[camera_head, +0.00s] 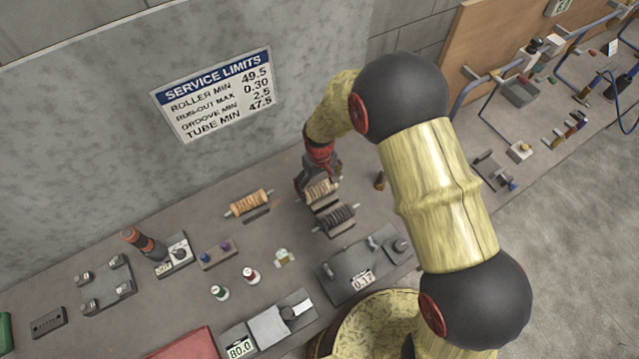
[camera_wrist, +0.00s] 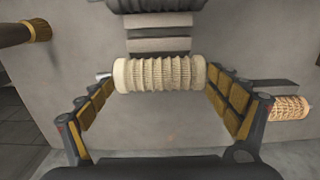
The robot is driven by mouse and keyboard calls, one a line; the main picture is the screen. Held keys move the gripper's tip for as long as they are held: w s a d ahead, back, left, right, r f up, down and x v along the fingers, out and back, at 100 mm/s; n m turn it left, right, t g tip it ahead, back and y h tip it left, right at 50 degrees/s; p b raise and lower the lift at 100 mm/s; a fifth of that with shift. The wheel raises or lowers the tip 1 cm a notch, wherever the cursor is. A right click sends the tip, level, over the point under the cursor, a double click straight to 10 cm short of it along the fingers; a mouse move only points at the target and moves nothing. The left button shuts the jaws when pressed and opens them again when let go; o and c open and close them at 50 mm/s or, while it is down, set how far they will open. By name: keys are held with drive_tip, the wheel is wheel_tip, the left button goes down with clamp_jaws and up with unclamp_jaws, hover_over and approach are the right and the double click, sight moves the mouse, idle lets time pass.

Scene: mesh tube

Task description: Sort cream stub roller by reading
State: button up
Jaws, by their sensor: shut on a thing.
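The cream stub roller (camera_head: 321,189) has a ribbed cream body and a metal stub at its left end. In the wrist view the cream roller (camera_wrist: 160,74) lies crosswise between my fingers. My gripper (camera_head: 318,180) is shut on it, one finger at each end; its fingers also show in the wrist view (camera_wrist: 160,82). The roller is at or just above a grey rest near the wall; I cannot tell whether it touches. The service limits sign (camera_head: 214,95) reads roller min 49.5, runout max 0.30, groove min 2.5, tube min 47.5.
A dark roller (camera_head: 337,218) sits just in front. An orange roller (camera_head: 249,202) lies to the left. Gauge displays read 0.17 (camera_head: 362,281) and 80.0 (camera_head: 239,348). A red box (camera_head: 187,346) is at the front edge. Small pots and fixtures stand on the bench's left half.

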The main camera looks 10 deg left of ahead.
drive_tip(key=shift+f+b, duration=0.85)
drive_tip(key=shift+f, duration=0.35)
idle(1.1)
drive_tip(key=o, duration=1.4)
wheel_tip(320, 180, up, 19)
drive_tip(key=p, duration=0.4)
idle(0.5)
